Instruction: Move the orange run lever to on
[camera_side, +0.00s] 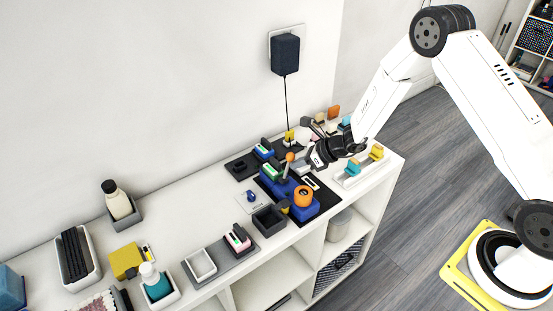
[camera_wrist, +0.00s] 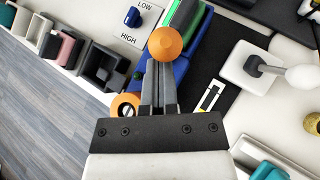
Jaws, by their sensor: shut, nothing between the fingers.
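The orange run lever, a ball-topped stick (camera_side: 290,157), rises from a blue machine (camera_side: 272,188) on the white counter. In the wrist view its orange ball (camera_wrist: 165,42) stands just beyond my fingertips; its stem is mostly hidden. My gripper (camera_side: 304,162) comes from the right, close beside the lever. In the wrist view its fingers (camera_wrist: 158,68) are together with nothing between them. I cannot tell whether they touch the lever. The lever's on and off marks are not readable.
An orange round part (camera_side: 303,196) sits on the machine's front. A dial card marked LOW and HIGH (camera_wrist: 136,20) lies beside it. A white stand with a ball-topped stick (camera_wrist: 248,66) is close on the right. A dark open box (camera_side: 269,220) stands in front.

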